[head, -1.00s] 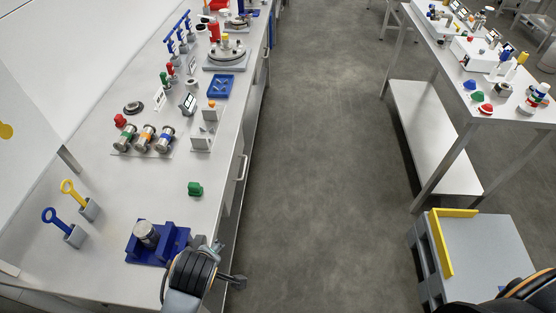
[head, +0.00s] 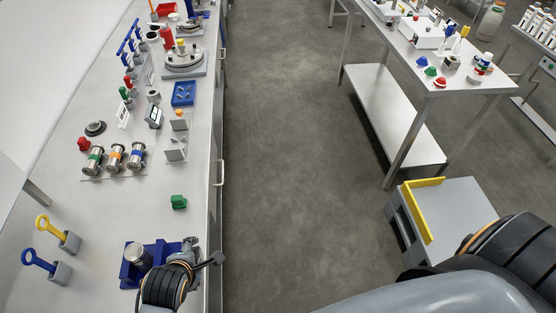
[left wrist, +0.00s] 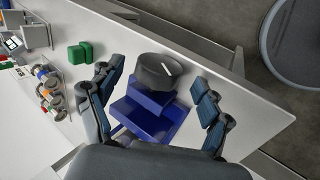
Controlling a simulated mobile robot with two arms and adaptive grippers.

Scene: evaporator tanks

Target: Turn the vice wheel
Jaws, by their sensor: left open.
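The blue vice (head: 128,275) stands near the front edge of the left bench, with a short round metal piece (head: 138,255) on it. In the left wrist view a dark round piece (left wrist: 160,70) with a pale line sits on the blue vice body (left wrist: 150,118). I cannot tell whether this round piece is the wheel; no other wheel shows. My left gripper (head: 190,246) is at the right side of the vice. In the left wrist view, its open fingers (left wrist: 157,78) lie on either side of the round piece, apart from it. My right gripper is out of view.
A green block (head: 179,202) lies beyond the vice. Blue (head: 38,261) and yellow (head: 45,226) ring-handled tools stand in grey holders to its left. The aisle floor is clear; a grey cart (head: 455,205) stands at right.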

